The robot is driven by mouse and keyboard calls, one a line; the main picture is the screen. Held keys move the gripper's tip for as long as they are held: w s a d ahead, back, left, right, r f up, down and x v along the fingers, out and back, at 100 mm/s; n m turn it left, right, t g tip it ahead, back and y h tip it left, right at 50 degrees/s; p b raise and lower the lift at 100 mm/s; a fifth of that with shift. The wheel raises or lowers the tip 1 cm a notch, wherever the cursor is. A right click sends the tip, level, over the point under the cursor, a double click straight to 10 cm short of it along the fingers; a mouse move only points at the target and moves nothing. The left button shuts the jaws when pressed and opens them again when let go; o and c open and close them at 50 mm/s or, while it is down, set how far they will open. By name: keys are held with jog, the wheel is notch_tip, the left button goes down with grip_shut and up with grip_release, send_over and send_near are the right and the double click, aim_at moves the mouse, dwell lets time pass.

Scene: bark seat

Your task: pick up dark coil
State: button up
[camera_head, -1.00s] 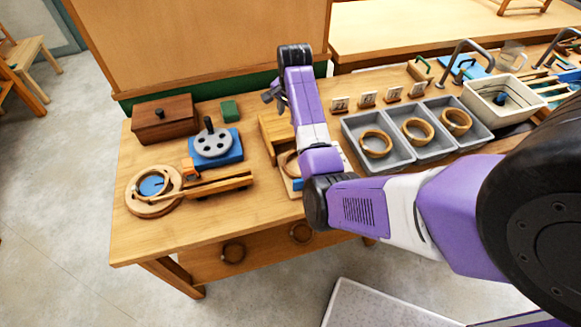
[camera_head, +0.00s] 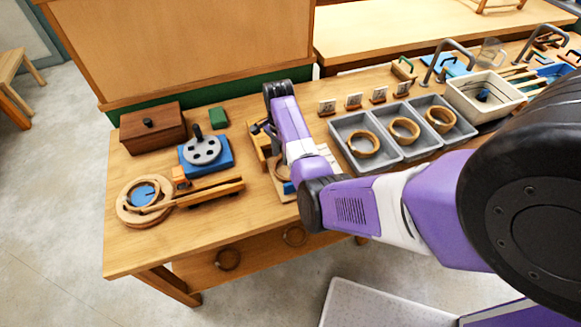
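Three coil-like wooden rings lie in grey trays right of my arm: a left ring (camera_head: 363,143), a middle ring (camera_head: 404,131) and a right ring (camera_head: 440,119). All look tan to brown, and I cannot tell which is the dark coil. My gripper (camera_head: 261,127) shows only as a small dark part left of my purple wrist, above the bench and apart from these rings. Its fingers are mostly hidden, so its opening is unclear. My arm partly covers a wooden stand holding another ring behind it.
Small label cards (camera_head: 353,100) stand behind the grey trays (camera_head: 376,161). A brown lidded box (camera_head: 152,128), a blue block with a grey disc (camera_head: 204,154) and a round wooden jig (camera_head: 138,203) occupy the left bench. A white basin (camera_head: 487,98) stands right. The bench's front left strip is clear.

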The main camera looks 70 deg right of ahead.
jog(key=shift+f, duration=0.2)
grip_shut()
jog(key=shift+r, duration=0.1)
